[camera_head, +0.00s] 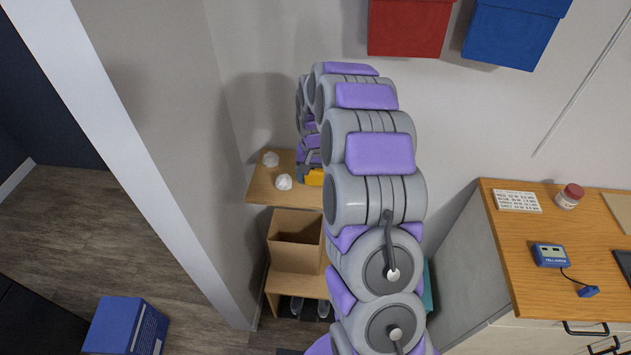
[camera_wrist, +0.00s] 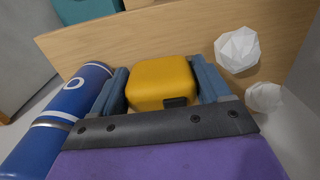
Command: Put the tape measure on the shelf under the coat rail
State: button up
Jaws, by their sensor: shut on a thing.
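The yellow tape measure (camera_wrist: 160,82) sits between the two blue fingers of my gripper (camera_wrist: 162,88) in the wrist view, and the fingers are shut on it. In the head view the tape measure (camera_head: 314,177) shows as a small yellow patch beside my gripper (camera_head: 306,172), at the top board of a wooden shelf (camera_head: 262,190). My arm hides much of that shelf. In the wrist view the board (camera_wrist: 190,35) lies just beyond the tape measure. I cannot tell whether the tape measure touches it. No coat rail is clearly seen.
A blue cylinder (camera_wrist: 62,115) is left of my gripper in the wrist view. A cardboard box (camera_head: 290,245) stands below the board. A wooden-topped cabinet (camera_head: 545,240) stands on the right.

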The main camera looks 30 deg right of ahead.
notch_tip(320, 180, down, 3)
jog(key=shift+a+r, duration=0.15)
jog(key=shift+r, duration=0.15)
jog(key=o, duration=1.1)
jog(key=shift+d, duration=0.2)
